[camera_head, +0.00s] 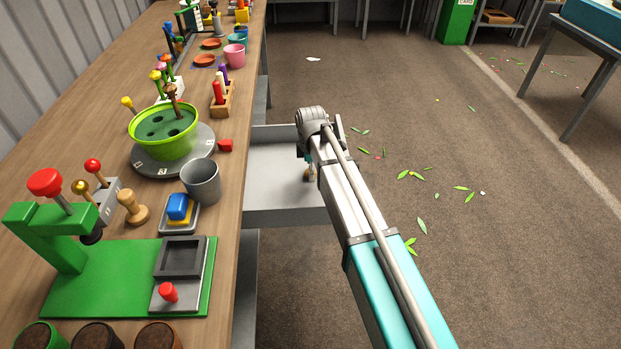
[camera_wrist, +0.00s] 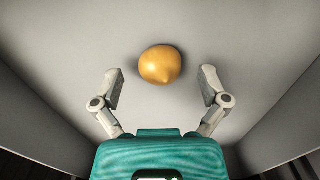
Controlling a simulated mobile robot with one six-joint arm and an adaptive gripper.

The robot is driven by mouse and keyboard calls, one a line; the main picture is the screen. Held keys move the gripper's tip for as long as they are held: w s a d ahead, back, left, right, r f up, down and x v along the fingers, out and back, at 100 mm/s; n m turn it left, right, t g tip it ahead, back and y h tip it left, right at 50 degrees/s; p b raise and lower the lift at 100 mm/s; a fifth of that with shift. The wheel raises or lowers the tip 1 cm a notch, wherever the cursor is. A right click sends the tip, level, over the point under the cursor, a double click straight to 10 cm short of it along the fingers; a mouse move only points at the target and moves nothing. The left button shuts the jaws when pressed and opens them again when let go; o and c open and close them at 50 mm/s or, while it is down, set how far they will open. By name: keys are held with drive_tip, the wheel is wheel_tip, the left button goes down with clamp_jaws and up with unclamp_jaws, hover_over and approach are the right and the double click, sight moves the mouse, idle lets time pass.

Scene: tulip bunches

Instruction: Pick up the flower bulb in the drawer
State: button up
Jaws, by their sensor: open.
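The flower bulb (camera_wrist: 160,65) is orange-yellow and rounded, with a small point on its near side. It lies on the grey floor of the drawer in the wrist view. My gripper (camera_wrist: 160,85) is open, with one finger on each side of the bulb and a gap to both; it does not grip it. The pulled-out drawer (camera_head: 275,148) shows under the workbench in the head view. My arm reaches over it, and my gripper is mostly hidden there behind the wrist.
The drawer walls (camera_wrist: 55,115) rise on both sides of my gripper. The wooden workbench (camera_head: 225,250) stands left, with a grey cup (camera_head: 201,182) and a red block (camera_head: 226,145) near its edge. Leaves (camera_head: 415,175) lie scattered on the floor to the right.

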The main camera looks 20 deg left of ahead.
drive_tip(key=shift+f+b, duration=0.35)
drive_tip(key=shift+f, duration=0.2)
drive_tip(key=shift+c, duration=0.2)
drive_tip(key=c, duration=1)
